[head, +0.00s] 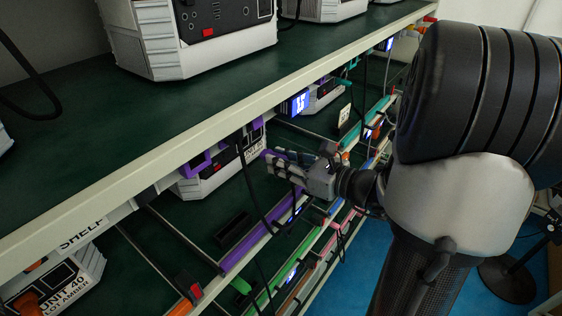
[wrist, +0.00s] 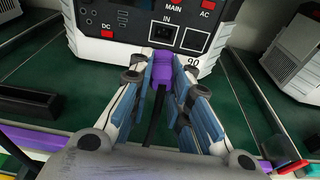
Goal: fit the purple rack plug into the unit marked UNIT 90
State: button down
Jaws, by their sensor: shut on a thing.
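My gripper (wrist: 164,62) is shut on the purple rack plug (wrist: 162,72), held between the blue-padded fingertips with its dark cable hanging below. The plug points at the white unit marked 90 (wrist: 120,45). The unit's black IN socket (wrist: 163,34) shows just beyond the plug's tip and looks empty. I cannot tell how wide the gap to the socket is. In the head view my gripper (head: 268,160) is in front of a white unit (head: 215,178) on the lower shelf, partly hidden by the upper shelf edge. The plug is hard to make out there.
The unit's red DC tab (wrist: 107,34) is left of the socket. Another white unit (wrist: 297,55) stands at the right. A black tray (wrist: 30,103) lies at left. The upper shelf edge (head: 230,125) runs above my gripper, and dark cables hang near it.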

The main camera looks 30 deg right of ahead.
aim_at(264, 157)
jog(key=m+t+b, duration=0.1)
jog(key=f+m+t+b, duration=0.1)
jog(key=shift+s+f+m+y, duration=0.3)
jog(key=shift+y, duration=0.1)
jog(key=w, duration=0.1)
jog(key=w+a, duration=0.1)
jog(key=shift+w+r, duration=0.35)
jog(key=shift+r, duration=0.05)
jog(key=shift+x, duration=1.5)
jog(key=c, duration=2.1)
grip_release()
grip_shut()
jog(key=shift+x, duration=1.3)
